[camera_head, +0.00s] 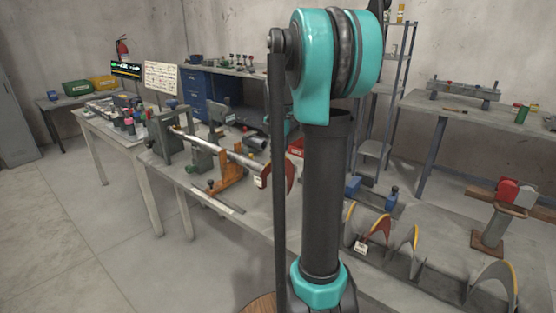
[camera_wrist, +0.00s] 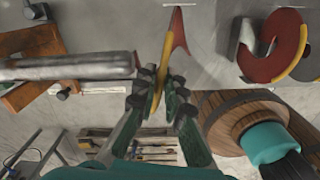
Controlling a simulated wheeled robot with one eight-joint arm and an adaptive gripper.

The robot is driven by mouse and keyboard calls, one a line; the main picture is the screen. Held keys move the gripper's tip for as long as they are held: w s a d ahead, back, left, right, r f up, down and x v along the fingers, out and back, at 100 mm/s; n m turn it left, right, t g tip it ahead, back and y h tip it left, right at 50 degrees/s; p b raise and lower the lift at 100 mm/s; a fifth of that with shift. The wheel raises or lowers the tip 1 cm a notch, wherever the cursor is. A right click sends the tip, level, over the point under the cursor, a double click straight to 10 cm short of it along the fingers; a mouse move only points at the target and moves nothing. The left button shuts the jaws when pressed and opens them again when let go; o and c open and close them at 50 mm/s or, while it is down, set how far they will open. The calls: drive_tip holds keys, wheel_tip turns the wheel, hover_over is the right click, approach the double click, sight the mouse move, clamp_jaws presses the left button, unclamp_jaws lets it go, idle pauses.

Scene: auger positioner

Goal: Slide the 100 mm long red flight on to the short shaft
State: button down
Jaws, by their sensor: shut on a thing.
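A red flight with a yellow edge (camera_wrist: 177,35) is held in my gripper (camera_wrist: 156,92), which is shut on it in the wrist view. The grey shaft (camera_wrist: 70,67) lies across the left of that view, its free end close to the left of the flight. In the head view the shaft (camera_head: 213,144) is carried level over the bench on supports, and the held red flight (camera_head: 290,177) shows just past its right end. My arm hides part of that flight and my gripper there. I cannot tell whether shaft and flight touch.
An orange support (camera_head: 231,172) stands under the shaft. Grey flights with yellow edges (camera_head: 410,240) and a red flight (camera_head: 378,231) stand on the bench at right. Another red flight with yellow edge (camera_wrist: 288,52) shows at right in the wrist view.

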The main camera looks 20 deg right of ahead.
drive_tip(key=shift+w+a, duration=1.5)
drive_tip(key=shift+w, duration=0.75)
drive_tip(key=shift+w+a, duration=1.5)
drive_tip(key=shift+w, duration=0.8)
drive_tip(key=shift+w+a, duration=1.5)
drive_tip(key=shift+w, duration=0.75)
idle(1.2)
